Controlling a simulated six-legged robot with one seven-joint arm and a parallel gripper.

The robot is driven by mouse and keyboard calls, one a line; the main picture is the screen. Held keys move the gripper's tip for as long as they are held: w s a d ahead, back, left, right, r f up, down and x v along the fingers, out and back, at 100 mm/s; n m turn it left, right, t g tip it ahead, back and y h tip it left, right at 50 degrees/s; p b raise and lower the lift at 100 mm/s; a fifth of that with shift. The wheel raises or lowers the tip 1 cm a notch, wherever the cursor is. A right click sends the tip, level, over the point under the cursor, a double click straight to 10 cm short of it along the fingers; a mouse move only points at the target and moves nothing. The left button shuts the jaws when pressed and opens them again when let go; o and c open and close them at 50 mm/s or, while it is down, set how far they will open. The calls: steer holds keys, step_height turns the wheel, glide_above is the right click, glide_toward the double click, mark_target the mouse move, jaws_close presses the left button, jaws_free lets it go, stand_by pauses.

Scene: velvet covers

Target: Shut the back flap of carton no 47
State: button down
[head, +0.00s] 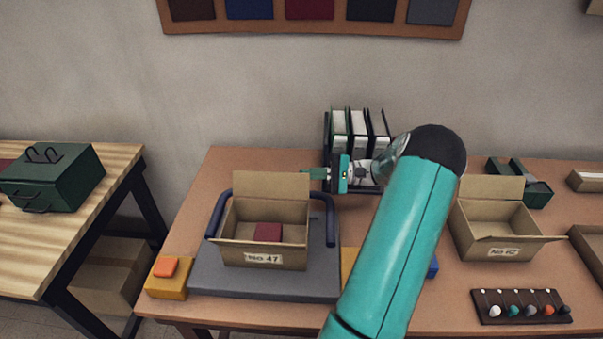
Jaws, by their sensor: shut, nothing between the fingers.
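Carton no 47 (264,256) stands on a grey slab at the left of the brown table, its label facing me. Its back flap (271,186) stands up, leaning slightly back. The front flap looks folded out low at the front rim. A dark red block (268,232) lies inside. My gripper (305,174) is shut and empty, pointing left, with its fingertips close to the right edge of the back flap. I cannot tell whether they touch it or are behind it.
The grey slab (205,277) has dark blue handles beside the carton. A yellow block with an orange top (168,278) is at the left front. Binders (358,122) stand behind my gripper. Another open carton (490,240) and a rack of coloured knobs (520,307) are on the right.

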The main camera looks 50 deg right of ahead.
mark_target(282, 174)
steer(key=x, duration=0.7)
steer(key=shift+w+a, duration=0.3)
steer(key=shift+w, duration=0.1)
steer(key=shift+a+r+n, duration=0.1)
steer(key=shift+r+n, duration=0.05)
steer(key=shift+n, duration=0.15)
